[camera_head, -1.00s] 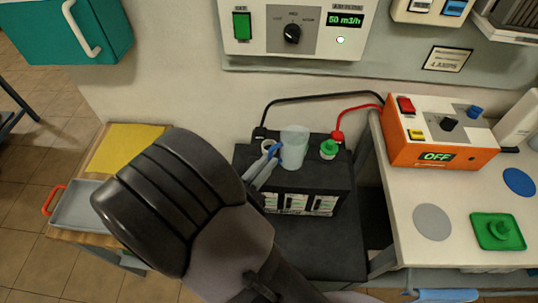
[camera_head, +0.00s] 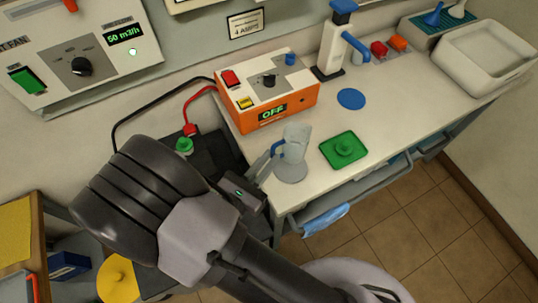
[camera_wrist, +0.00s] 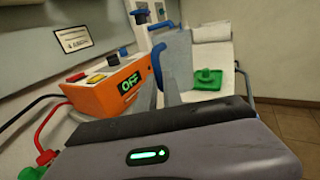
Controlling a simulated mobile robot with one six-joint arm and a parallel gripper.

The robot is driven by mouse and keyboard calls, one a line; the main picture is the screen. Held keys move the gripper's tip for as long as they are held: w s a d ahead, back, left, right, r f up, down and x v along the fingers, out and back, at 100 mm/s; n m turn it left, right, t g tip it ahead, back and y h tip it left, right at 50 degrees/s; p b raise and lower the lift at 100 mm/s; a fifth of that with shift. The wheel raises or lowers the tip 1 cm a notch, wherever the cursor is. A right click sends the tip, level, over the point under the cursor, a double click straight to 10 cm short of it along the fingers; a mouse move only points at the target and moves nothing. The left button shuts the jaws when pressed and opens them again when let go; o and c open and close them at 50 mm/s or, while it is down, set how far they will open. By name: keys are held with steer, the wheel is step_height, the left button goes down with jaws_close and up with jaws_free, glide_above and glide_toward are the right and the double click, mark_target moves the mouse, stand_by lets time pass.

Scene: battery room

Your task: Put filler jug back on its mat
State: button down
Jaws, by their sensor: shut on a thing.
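The filler jug (camera_head: 297,141) is a clear, pale cup with a blue handle, upright at the near left corner of the white bench. My gripper (camera_head: 273,157) is shut on its blue handle from the left. A round blue mat (camera_head: 351,98) lies bare farther back on the bench. In the wrist view the jug (camera_wrist: 178,62) stands up beyond the gripper housing, and its base is hidden.
An orange charger (camera_head: 270,95) reading OFF stands behind the jug. A green tray (camera_head: 328,151) with a green cap is close to its right. The black battery (camera_head: 205,152) with a green cap is to the left. A blue-and-white device (camera_head: 338,45) and a white basin (camera_head: 487,55) stand farther back.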

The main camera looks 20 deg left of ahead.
steer(key=shift+s+a+f+b, duration=0.1)
steer(key=shift+a+f+b, duration=0.05)
steer(key=shift+f+b, duration=3.1)
steer(key=shift+f, duration=0.55)
steer(key=c, duration=1.4)
jaws_free()
